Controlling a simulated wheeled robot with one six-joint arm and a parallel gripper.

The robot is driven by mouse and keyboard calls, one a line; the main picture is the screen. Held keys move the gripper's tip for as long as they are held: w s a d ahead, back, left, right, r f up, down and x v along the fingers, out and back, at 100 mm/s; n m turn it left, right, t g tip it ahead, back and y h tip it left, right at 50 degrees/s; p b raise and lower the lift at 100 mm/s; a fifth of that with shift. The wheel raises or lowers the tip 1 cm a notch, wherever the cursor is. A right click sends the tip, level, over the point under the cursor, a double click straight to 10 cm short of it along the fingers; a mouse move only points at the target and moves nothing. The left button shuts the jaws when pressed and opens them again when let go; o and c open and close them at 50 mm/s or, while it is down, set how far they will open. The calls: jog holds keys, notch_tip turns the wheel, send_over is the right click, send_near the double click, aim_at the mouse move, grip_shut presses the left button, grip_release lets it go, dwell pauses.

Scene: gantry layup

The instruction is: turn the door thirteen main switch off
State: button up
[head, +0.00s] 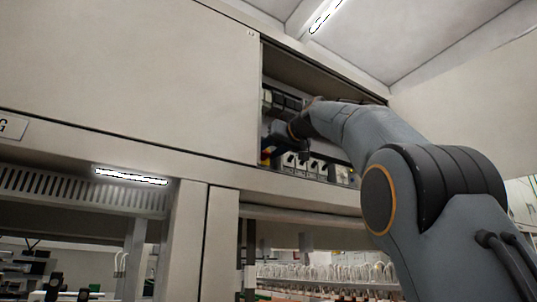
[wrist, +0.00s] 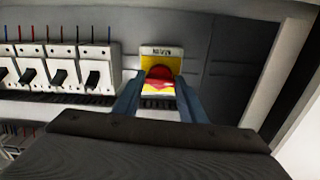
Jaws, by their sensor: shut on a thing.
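The main switch (wrist: 160,54) is a yellow unit with a red handle and a small label plate above it. It is mounted in the opened cabinet (head: 322,67). In the wrist view, the blue fingers of my gripper (wrist: 157,88) stand on its left and right and are shut on the switch's handle. The lower part of the handle is partly hidden by my gripper. In the head view, my arm reaches into the cabinet and hides most of the switch.
A row of white breakers (wrist: 62,68) with black levers and coloured wires stands left of the switch. The bare grey back panel (wrist: 235,50) and the cabinet's side edge (wrist: 280,70) are to the right. A closed panel (head: 130,70) is left of the opening.

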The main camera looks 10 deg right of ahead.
jog(key=shift+f+n, duration=0.15)
jog(key=shift+n, duration=0.45)
jog(key=o, duration=1.1)
jog(key=shift+c, duration=0.2)
jog(key=b+v, duration=0.3)
jog(key=v, duration=0.4)
jog(key=shift+s+b, duration=0.3)
jog(key=shift+s, duration=0.05)
jog(key=shift+d, duration=0.1)
